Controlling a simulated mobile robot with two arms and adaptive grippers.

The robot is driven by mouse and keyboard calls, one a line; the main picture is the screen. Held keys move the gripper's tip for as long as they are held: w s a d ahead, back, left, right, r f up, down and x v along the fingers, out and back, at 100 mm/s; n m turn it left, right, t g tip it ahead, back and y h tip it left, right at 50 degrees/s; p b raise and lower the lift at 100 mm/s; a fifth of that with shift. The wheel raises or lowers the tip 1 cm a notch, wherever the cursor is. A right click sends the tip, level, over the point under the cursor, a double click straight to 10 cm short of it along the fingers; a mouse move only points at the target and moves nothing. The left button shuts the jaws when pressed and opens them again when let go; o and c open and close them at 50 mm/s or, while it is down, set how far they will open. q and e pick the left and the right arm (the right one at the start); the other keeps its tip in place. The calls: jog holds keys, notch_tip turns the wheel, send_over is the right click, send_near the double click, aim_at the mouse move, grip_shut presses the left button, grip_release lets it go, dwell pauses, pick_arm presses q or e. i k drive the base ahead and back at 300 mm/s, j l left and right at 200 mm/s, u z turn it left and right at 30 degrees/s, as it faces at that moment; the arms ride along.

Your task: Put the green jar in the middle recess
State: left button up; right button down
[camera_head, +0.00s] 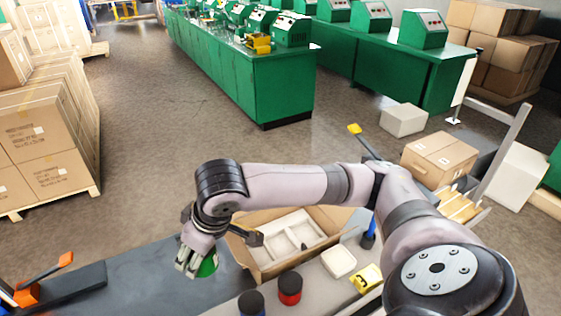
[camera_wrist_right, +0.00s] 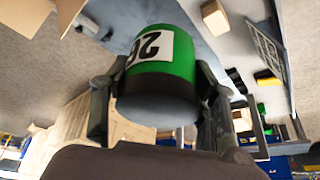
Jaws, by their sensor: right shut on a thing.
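The green jar (camera_head: 209,265) is between the fingers of my right gripper (camera_head: 190,265), left of the open cardboard box. The right wrist view shows the green jar (camera_wrist_right: 165,68) with a white label reading 26 and a dark end, a finger on each side. My right gripper (camera_wrist_right: 158,105) is shut on it. The cardboard box (camera_head: 271,268) has a white insert (camera_head: 283,247) with recesses; my right arm and wrist hide part of it. I cannot clearly make out the middle recess. My left gripper is not in view.
A red jar (camera_head: 290,288) and a dark blue jar (camera_head: 251,302) stand in front of the box. A white block (camera_head: 339,261) and a yellow numbered piece (camera_head: 366,278) lie to their right. An orange-handled device (camera_head: 40,285) is at the lower left. The dark surface left of the box is clear.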

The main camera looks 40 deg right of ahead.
aim_at(280, 247)
jog(key=l+u, duration=0.15)
jog(key=l, duration=0.3)
jog(key=k+l+u, duration=0.15)
jog(key=l, duration=0.3)
jog(key=k+l+u, duration=0.1)
jog(key=l, duration=0.35)
jog(key=k+l+u, duration=0.15)
jog(key=l, duration=0.25)
jog(key=k+l+u, duration=0.15)
jog(key=l, duration=0.3)
